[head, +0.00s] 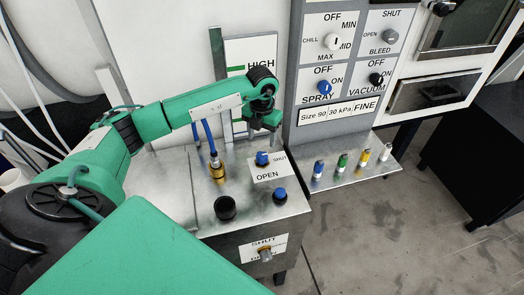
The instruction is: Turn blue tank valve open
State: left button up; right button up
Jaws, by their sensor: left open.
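The blue valve knob (262,158) stands on the metal bench top, on a white plate (267,174) marked SHUT at its right and OPEN below. Which mark the knob points to is too small to tell surely. My left gripper (264,122) is above and behind the knob in the picture, beside the grey panel. It is open, apart from the knob, and nothing shows between its fingers. My right gripper is out of view.
A brass fitting (216,170) with a blue hose (210,138) stands left of the knob. A black cap (225,208) and a blue-topped post (280,196) are in front. Several small bottles (341,161) line the right shelf. The dial panel (340,60) rises behind.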

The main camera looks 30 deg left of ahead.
aim_at(262, 155)
pick_arm(q)
notch_tip(262, 155, down, 7)
jog(key=shift+f+p, duration=0.15)
jog(key=shift+p, duration=0.75)
jog(key=shift+f, duration=0.5)
jog(key=c, duration=1)
